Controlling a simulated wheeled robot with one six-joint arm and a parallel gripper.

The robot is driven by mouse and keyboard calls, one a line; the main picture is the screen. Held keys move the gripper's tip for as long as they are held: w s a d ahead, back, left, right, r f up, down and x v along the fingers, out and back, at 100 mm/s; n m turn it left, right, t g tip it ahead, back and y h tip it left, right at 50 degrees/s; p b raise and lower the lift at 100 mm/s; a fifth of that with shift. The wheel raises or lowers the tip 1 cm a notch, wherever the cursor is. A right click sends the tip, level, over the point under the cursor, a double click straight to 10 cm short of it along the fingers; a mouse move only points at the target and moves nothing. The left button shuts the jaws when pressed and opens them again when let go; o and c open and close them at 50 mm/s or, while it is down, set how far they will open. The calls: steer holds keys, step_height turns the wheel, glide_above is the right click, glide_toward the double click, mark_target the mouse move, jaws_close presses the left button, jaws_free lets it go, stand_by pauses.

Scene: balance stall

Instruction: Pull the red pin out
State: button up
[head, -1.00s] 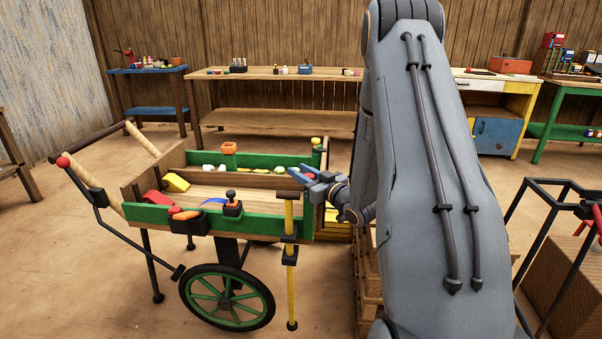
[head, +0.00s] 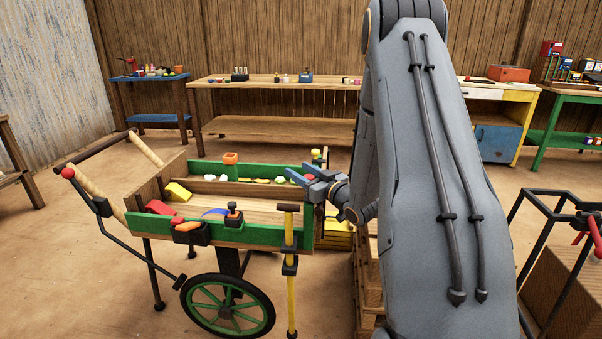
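My gripper (head: 299,175) is at the right end of the green-sided cart (head: 262,234), above its bed in the picture. Its blue fingers point left and look spread apart. A small reddish spot shows by the fingers, too small to identify. I cannot make out a clear red pin there. Other red parts in view are a round red knob (head: 68,172) on the black lever at the cart's left, and a red bar (head: 596,240) on the black frame at the far right. My arm hides the area right of the cart.
The cart bed holds a red block (head: 160,207), a yellow block (head: 178,192) and several small items. Workbenches line the back wall. Floor is open left of the cart.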

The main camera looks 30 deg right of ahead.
steer(key=s+d, duration=0.1)
steer(key=s, duration=0.6)
steer(key=shift+s+d, duration=0.25)
steer(key=shift+s, duration=0.1)
